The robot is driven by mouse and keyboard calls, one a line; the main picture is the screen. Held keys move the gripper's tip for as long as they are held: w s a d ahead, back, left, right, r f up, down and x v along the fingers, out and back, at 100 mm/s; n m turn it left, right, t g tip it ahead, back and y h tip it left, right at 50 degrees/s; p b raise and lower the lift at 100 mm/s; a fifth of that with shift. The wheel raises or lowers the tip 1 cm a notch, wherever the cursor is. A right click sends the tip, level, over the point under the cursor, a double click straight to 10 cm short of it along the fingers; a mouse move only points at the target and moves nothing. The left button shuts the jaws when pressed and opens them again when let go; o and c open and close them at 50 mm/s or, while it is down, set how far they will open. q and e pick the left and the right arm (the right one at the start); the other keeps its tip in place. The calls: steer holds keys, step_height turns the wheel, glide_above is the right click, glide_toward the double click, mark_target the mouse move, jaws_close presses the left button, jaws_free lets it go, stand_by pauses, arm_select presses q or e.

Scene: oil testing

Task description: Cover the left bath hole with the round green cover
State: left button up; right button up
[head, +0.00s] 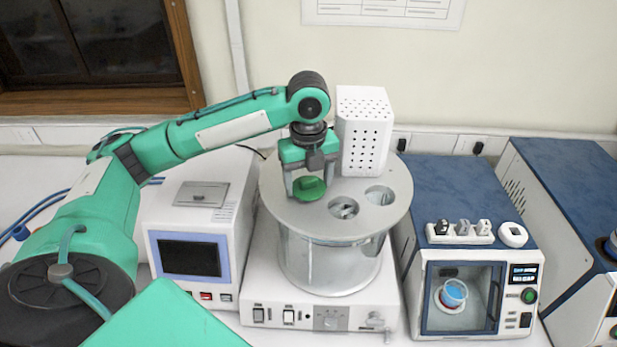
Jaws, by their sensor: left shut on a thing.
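The round green cover (309,189) is between the fingers of my left gripper (310,183), at the left part of the bath's round metal lid (300,218). The gripper is shut on it and points down. The cover hides what lies under it, so I cannot tell whether it rests on the lid or is just above it. Two open holes show in the lid to its right, a middle one (344,208) and a right one (380,195). My right gripper is not in view.
A white perforated box (364,132) stands at the back of the lid, close to my left gripper. A white instrument with a screen (190,257) is left of the bath. A blue-topped device (462,190) with a small white rack (460,232) is on the right.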

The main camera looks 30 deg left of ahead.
mark_target(308, 179)
arm_select(q)
steer(key=shift+r, duration=0.15)
steer(key=shift+r, duration=0.6)
steer(key=shift+f, duration=0.85)
stand_by(0.8)
steer(key=o, duration=0.7)
steer(key=shift+r, duration=0.1)
step_height(308, 179, up, 11)
steer(key=shift+f, duration=0.1)
stand_by(0.6)
stand_by(0.5)
